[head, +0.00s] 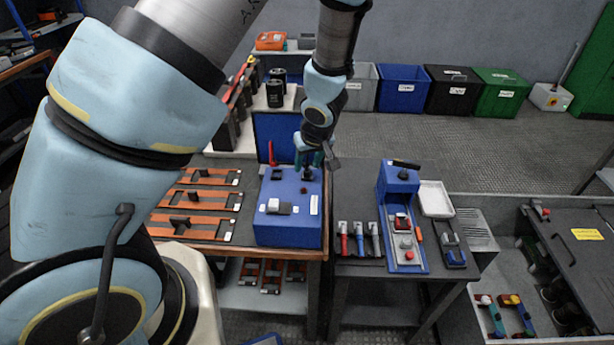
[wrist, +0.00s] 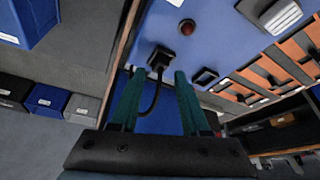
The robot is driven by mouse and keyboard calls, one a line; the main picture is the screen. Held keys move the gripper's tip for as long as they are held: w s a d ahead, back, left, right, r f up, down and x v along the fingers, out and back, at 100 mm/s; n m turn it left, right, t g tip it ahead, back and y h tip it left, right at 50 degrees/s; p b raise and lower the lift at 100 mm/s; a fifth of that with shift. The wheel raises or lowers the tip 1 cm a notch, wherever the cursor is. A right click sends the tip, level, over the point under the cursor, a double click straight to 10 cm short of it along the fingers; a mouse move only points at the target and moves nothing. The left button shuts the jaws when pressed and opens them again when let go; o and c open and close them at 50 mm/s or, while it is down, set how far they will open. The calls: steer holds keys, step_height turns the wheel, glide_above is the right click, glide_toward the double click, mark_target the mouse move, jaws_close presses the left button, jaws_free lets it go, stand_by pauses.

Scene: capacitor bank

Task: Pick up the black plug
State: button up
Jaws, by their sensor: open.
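The black plug (wrist: 160,59) sits on the face of a blue box (wrist: 215,55), with a black cable curving from it down between my fingers in the wrist view. In the head view the plug (head: 308,174) shows as a small dark shape near the back edge of the blue box (head: 285,228). My gripper (wrist: 158,75) is open, its two teal fingers on either side of the cable and pointing at the plug. I cannot tell whether either finger touches the plug. In the head view my gripper (head: 309,160) is above the back of the box, partly hiding it.
A dark red round button (wrist: 187,27) and a black socket (wrist: 205,77) are on the box near the plug. A red upright handle (head: 271,153) stands behind the box. Orange strips (head: 208,201) lie to its left. A side table (head: 350,195) with tools stands right.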

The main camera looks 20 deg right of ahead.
mark_target(308, 172)
jaws_close()
stand_by(0.6)
steer(key=shift+r, duration=0.15)
step_height(308, 172, up, 10)
steer(key=p, duration=0.8)
